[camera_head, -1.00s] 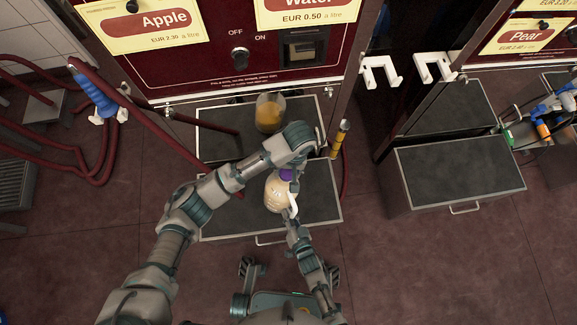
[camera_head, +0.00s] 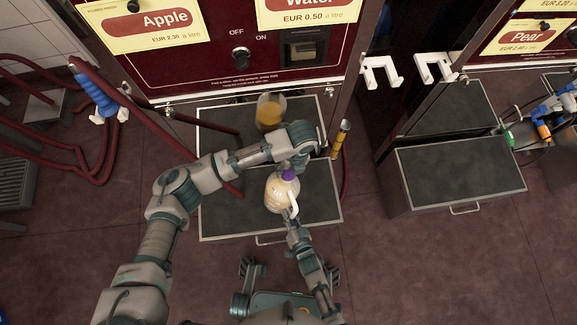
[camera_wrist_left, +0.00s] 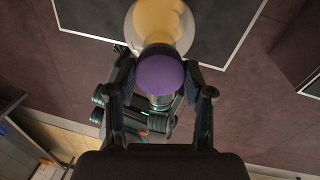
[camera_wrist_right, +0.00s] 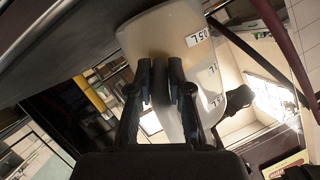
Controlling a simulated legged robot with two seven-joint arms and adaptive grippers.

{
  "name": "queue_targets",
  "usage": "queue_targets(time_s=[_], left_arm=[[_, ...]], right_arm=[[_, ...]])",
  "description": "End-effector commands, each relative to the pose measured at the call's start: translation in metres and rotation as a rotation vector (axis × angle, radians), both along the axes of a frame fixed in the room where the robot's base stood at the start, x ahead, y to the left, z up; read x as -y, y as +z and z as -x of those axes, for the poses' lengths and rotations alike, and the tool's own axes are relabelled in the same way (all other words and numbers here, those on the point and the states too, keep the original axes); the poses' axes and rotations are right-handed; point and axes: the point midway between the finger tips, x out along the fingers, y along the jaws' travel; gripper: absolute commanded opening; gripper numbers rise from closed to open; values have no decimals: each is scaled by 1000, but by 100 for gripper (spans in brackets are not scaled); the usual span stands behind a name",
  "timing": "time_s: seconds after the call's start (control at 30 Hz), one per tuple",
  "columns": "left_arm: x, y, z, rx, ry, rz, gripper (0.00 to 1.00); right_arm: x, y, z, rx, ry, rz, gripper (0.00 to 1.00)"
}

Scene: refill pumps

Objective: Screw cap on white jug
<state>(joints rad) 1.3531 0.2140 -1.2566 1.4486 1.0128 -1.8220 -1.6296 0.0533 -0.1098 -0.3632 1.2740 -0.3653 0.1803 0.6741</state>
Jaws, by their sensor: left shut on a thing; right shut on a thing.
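The white jug (camera_head: 281,195) stands on or just above the lower dark shelf in the head view, with pale contents. The purple cap (camera_head: 289,174) is at its top, and I cannot tell whether it is seated on the neck. My left gripper (camera_head: 288,165) comes from above; the left wrist view shows its fingers (camera_wrist_left: 160,98) on both sides of the purple cap (camera_wrist_left: 161,76), with the jug (camera_wrist_left: 160,24) behind it. My right gripper (camera_head: 291,220) is shut on the jug's handle; the right wrist view shows its fingers (camera_wrist_right: 160,85) around the handle (camera_wrist_right: 167,118).
A clear container with orange liquid (camera_head: 270,112) stands behind on the upper shelf (camera_head: 218,118). A yellow-black nozzle (camera_head: 341,139) hangs at right of it. The lower shelf (camera_head: 320,207) has bare room around the jug. A second drawer-like shelf (camera_head: 460,170) is to the right.

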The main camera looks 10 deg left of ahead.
Motion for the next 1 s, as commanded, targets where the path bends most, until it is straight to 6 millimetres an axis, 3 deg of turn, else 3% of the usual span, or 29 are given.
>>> queue_targets(time_s=[0.1,0.2,0.57,0.6,0.7,1.0], left_arm=[[2,1,1,-35,-253,22,34],[2,1,2,-55,-393,32,33],[3,1,3,-66,-467,40,33],[3,1,3,-67,-466,41,53],[3,1,3,-66,-466,40,76],[2,1,2,-65,-462,38,76]], right_arm=[[-1,2,-2,4,0,-1,0],[-1,2,-2,3,0,0,0],[-1,2,-2,2,0,0,0],[-1,2,-2,2,0,0,0],[-1,2,-2,2,0,-1,0],[-1,2,-2,3,-1,-1,0]])
